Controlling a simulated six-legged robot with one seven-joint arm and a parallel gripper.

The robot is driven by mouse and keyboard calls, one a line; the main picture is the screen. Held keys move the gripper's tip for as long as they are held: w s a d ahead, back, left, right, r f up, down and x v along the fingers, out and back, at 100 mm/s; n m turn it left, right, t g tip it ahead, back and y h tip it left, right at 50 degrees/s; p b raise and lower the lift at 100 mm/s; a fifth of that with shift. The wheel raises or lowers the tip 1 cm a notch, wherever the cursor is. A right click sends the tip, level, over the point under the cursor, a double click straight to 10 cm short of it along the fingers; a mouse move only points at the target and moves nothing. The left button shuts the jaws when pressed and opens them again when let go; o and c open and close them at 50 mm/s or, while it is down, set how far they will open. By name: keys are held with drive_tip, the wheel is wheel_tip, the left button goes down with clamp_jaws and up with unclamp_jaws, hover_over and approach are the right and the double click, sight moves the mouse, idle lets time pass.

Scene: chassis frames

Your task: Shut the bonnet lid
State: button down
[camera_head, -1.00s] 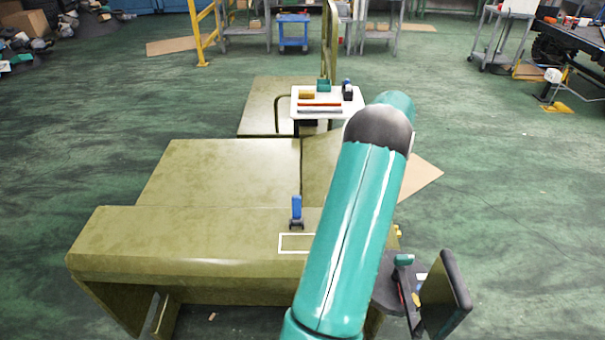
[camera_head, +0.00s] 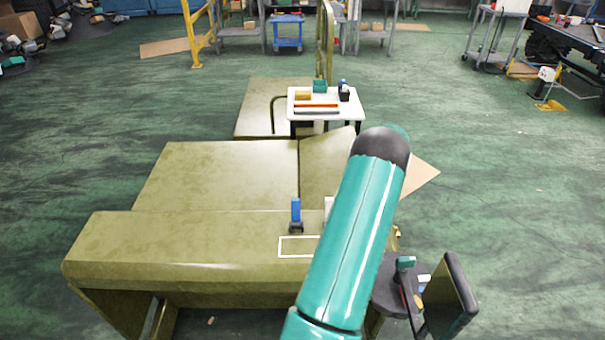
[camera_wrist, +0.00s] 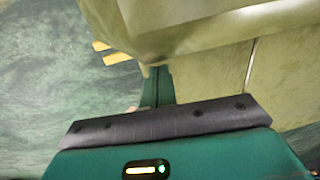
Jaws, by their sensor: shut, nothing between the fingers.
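The olive chassis (camera_head: 165,232) stands ahead of me with flat panels on top. An olive panel (camera_head: 322,160), apparently the bonnet lid, lies right of a seam. Its far edge looks tilted up, and my arm covers its right part. How far it is open is unclear. My gripper is hidden behind my teal arm in the head view. In the wrist view my gripper (camera_wrist: 155,85) shows narrow fingers together, shut and empty. Olive sheet surfaces (camera_wrist: 205,60) fill the upper right beyond the fingertips. I cannot tell whether the fingers touch them.
A blue-handled tool (camera_head: 296,212) stands on the chassis near a white outlined rectangle. A small white table (camera_head: 326,103) with coloured items stands behind. A dark tray (camera_head: 395,290) and an upright panel (camera_head: 452,300) are at front right.

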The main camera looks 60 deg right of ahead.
drive_tip(key=w+a+r+g+h, duration=0.2)
drive_tip(key=w+a+r+g, duration=0.25)
drive_tip(key=w+r, duration=0.4)
drive_tip(key=w+a+r+g+h, duration=0.35)
drive_tip(key=w+a+r, duration=0.2)
drive_tip(key=w, duration=0.65)
drive_tip(key=s+d+f+t+y, duration=0.25)
drive_tip(key=s+d, duration=0.35)
drive_tip(key=d, duration=0.3)
drive_tip(key=s+d+f+t+y, duration=0.1)
drive_tip(key=s+d+f, duration=0.2)
drive_tip(key=s+d, duration=0.5)
drive_tip(key=x, duration=0.4)
drive_tip(key=w+x, duration=0.1)
drive_tip(key=x, duration=0.4)
drive_tip(key=d+x, duration=0.1)
drive_tip(key=x, duration=0.3)
drive_tip(key=shift+w+f, duration=0.1)
drive_tip(key=shift+f, duration=0.45)
drive_tip(key=shift+f, duration=0.1)
